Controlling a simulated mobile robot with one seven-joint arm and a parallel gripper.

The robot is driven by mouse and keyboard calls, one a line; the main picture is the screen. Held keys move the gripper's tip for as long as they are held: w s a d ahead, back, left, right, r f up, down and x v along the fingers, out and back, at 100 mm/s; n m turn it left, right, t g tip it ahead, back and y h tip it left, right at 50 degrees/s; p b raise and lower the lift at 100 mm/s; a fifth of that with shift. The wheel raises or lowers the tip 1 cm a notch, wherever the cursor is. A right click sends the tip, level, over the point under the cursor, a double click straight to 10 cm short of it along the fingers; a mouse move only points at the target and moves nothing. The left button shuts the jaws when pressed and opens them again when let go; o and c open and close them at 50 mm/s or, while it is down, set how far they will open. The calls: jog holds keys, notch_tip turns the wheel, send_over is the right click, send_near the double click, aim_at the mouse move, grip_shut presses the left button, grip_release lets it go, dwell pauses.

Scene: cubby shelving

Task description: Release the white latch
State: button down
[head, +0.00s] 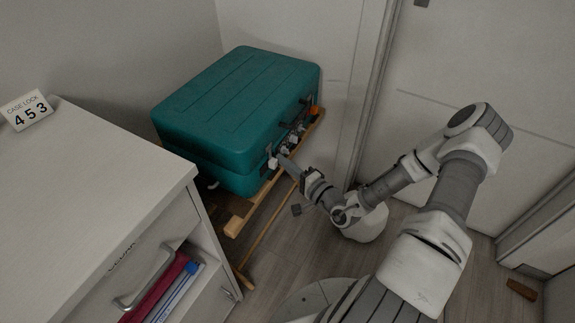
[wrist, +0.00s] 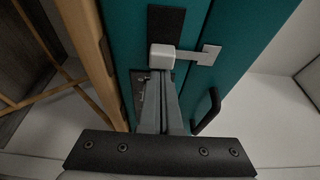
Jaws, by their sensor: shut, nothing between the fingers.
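A teal case (head: 235,105) lies closed on a wooden rack, its front facing my arm. The white latch (head: 272,163) is near the front's left end. In the wrist view the latch (wrist: 163,56) is a white block with a flat arm reaching right, beside a black plate (wrist: 166,22). My gripper (head: 281,158) is shut and empty, its fingers pointing at the case front. In the wrist view its fingertips (wrist: 164,76) end right at the block's lower edge. I cannot tell if they touch it.
Beside my fingers are a metal plate (wrist: 140,92) and a black handle (wrist: 208,110). An orange piece (head: 314,110) is at the front's far end. The wooden rack (head: 240,222) juts out below. A white cabinet (head: 95,190) stands left, bearing a sign (head: 26,110) reading "CASE LOCK 453".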

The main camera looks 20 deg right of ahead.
aim_at(275, 167)
jog(key=shift+s+a+r+p, duration=0.15)
jog(key=shift+s+a+p, duration=0.75)
jog(key=shift+p, duration=0.05)
jog(key=shift+s+a, duration=0.2)
jog(key=shift+s, duration=0.05)
jog(key=shift+f, duration=0.2)
jog(key=shift+s, duration=0.1)
